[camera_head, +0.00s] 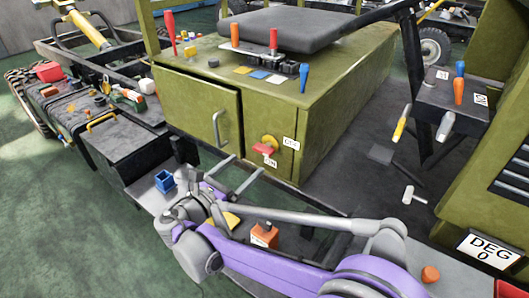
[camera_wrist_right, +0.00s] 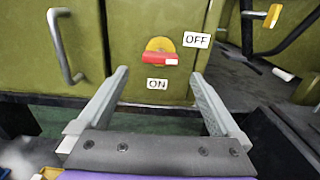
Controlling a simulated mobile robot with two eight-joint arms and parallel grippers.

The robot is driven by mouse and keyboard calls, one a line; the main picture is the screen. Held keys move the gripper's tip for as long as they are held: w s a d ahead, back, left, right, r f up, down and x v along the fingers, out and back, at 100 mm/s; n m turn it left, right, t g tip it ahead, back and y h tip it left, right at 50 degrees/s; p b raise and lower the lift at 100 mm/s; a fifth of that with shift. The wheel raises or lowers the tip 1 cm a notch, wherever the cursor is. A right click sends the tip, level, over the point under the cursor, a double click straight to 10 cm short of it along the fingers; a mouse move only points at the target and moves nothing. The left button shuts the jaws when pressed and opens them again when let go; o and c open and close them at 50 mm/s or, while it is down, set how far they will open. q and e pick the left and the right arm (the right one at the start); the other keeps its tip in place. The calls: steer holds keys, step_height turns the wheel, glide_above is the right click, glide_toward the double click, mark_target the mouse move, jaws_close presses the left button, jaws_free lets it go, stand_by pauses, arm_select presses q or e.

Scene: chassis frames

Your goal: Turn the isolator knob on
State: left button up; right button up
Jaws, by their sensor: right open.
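The isolator knob (camera_head: 264,149) is a red bar handle on a yellow round plate, on the green cabinet's front panel. It also shows in the right wrist view (camera_wrist_right: 159,58), where the red bar lies about level with a pale mark at its right end. An OFF label (camera_wrist_right: 196,40) is to its upper right, and an ON label (camera_wrist_right: 157,84) is below it. My right gripper (camera_head: 237,174) is open and empty in front of the panel, apart from the knob. In the wrist view its two fingers (camera_wrist_right: 160,75) stand either side below the knob. My left gripper is not in view.
The green cabinet (camera_head: 200,103) has a door with a grey handle (camera_head: 217,128) left of the knob. A blue cup (camera_head: 164,181) and an orange block (camera_head: 265,235) lie near my right arm. A black seat (camera_head: 285,27) and several coloured levers stand on top.

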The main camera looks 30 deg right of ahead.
mark_target(261, 152)
steer(key=b+x, duration=0.1)
steer(key=x, duration=0.8)
steer(key=shift+d, duration=0.15)
steer(key=shift+c, duration=0.2)
steer(key=c, duration=1.2)
